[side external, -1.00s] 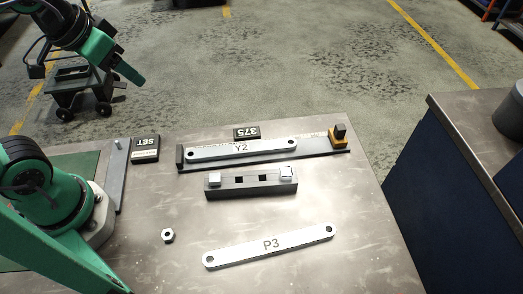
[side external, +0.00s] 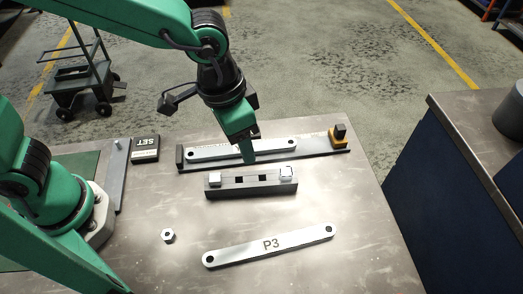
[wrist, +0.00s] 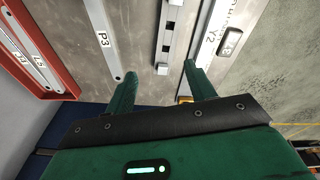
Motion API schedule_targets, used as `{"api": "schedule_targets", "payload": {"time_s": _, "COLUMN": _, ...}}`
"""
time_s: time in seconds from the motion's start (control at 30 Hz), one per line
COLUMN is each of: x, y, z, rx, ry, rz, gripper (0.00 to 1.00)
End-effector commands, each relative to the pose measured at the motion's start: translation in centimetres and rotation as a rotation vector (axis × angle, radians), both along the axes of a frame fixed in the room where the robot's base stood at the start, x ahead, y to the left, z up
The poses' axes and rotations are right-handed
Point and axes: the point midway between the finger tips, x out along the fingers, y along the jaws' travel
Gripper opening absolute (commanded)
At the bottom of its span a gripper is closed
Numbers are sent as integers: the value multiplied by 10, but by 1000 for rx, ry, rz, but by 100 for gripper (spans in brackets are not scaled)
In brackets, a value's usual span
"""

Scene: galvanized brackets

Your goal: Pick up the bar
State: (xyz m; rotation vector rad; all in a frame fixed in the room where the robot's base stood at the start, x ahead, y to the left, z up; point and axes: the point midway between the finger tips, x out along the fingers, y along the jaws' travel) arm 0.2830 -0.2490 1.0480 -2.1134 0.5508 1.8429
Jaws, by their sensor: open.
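Two pale metal bars with a hole at each end are in view. The bar marked P3 (side external: 270,245) lies flat on the bench toward the front; it also shows in the wrist view (wrist: 103,40). The bar marked Y2 (side external: 200,153) lies in a long dark gauge fixture (side external: 322,152); part of it shows in the wrist view (wrist: 212,38). My gripper (side external: 246,157) is in front of Y2's middle in the side view and hides its label. Its green fingers (wrist: 160,86) are apart in the wrist view, with nothing between them.
A dark block (side external: 252,188) with square slots and two light pieces stands between the bars. A hex nut (side external: 168,236) lies at the left. A black SET box (side external: 145,148) is behind. A red tray (wrist: 68,72) holding labelled bars shows in the wrist view. The bench right of P3 is clear.

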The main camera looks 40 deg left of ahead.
Motion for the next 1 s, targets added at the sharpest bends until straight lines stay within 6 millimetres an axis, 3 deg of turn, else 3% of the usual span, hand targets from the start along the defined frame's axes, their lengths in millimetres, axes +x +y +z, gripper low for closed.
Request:
{"api": "schedule_targets", "payload": {"time_s": 0.2, "x": -24, "y": -61, "z": -39, "rx": 49, "ry": 57, "rz": -103, "gripper": 55}}
{"api": "schedule_targets", "payload": {"time_s": 0.4, "x": -50, "y": -101, "z": -71, "rx": 90, "ry": 88, "rz": -175, "gripper": 55}}
{"api": "schedule_targets", "payload": {"time_s": 0.6, "x": -64, "y": -118, "z": -86, "rx": 109, "ry": 101, "rz": -204, "gripper": 55}}
{"api": "schedule_targets", "payload": {"time_s": 1.0, "x": -65, "y": -119, "z": -100, "rx": 113, "ry": 103, "rz": -207, "gripper": 55}}
